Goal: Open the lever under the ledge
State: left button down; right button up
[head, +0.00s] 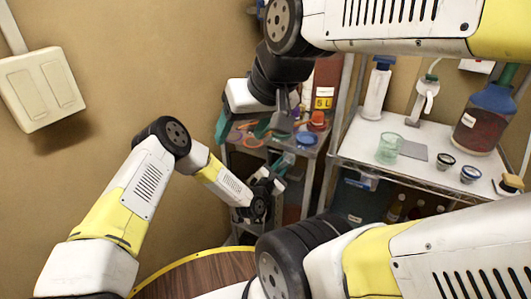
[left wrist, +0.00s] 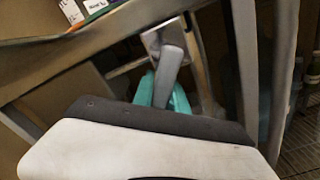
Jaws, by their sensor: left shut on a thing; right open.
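The grey lever (left wrist: 168,68) shows in the left wrist view, on a pale mounting plate (left wrist: 155,38) below the ledge (left wrist: 75,42). The teal fingers of my left gripper (left wrist: 163,98) are closed around its lower part. In the head view my left gripper (head: 276,184) is low beside the small shelf unit, under its top; the lever cannot be made out there. My right gripper (head: 243,127) is open, with teal fingers apart, over the left part of the unit's top.
Coloured lids and rings, such as a red one (head: 317,121) and a blue one (head: 306,138), lie on the small unit. A wire rack (head: 375,166) at right bears a green cup (head: 389,148), bottles and a large jar (head: 484,118). A round wooden table (head: 190,280) is in front.

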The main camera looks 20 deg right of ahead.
pick_arm(q)
jog(key=shift+s+f+n, duration=0.15)
jog(key=shift+f+n, duration=0.1)
jog(key=shift+n, duration=0.45)
jog(key=shift+s+d+n, duration=0.3)
jog(key=shift+d+n, duration=0.1)
jog(key=shift+n, duration=0.7)
jog(key=c, duration=1.3)
grip_release()
jog(key=v, duration=0.8)
